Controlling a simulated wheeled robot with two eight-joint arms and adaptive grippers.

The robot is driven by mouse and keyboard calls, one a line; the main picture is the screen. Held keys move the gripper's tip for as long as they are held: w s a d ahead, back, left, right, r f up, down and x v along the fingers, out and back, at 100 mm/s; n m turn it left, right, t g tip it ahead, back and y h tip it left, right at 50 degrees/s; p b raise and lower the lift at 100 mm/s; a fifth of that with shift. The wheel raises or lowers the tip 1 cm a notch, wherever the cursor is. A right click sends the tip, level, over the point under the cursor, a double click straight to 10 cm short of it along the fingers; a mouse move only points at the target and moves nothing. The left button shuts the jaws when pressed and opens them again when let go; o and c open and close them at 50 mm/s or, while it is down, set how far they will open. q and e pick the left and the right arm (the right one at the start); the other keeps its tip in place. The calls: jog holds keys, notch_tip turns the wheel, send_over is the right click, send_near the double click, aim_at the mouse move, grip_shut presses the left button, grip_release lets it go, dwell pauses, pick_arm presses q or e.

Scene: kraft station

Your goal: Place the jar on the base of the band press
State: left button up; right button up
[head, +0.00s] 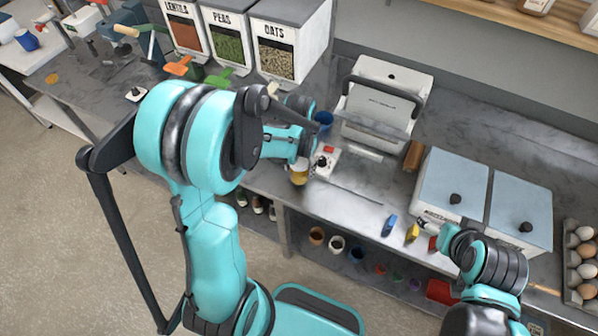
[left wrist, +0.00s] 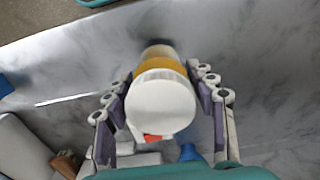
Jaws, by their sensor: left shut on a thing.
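The jar (head: 299,174) has an amber body and hangs near the front edge of the metal counter. In the left wrist view the jar (left wrist: 162,98) shows its white top towards the camera, between the two fingers. My left gripper (head: 302,160) is shut on it; its fingers are mostly hidden in the head view. A dark device with a wooden-handled lever (head: 126,31) at the back left may be the band press; my left arm partly covers that area and its base is not clear. My right gripper (head: 428,226) is over the counter at the right, its opening too small to tell.
A small white box with a red button (head: 325,161) sits just beside the jar. Labelled bins (head: 290,40) line the back. Blue-lidded containers (head: 452,184) and eggs (head: 583,255) are at right.

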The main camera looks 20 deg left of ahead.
pick_arm(q)
jog(key=shift+f, duration=1.05)
jog(key=shift+f+b, duration=0.25)
jog(key=shift+b, duration=0.1)
jog(key=o, duration=1.5)
jog(key=shift+r, duration=0.1)
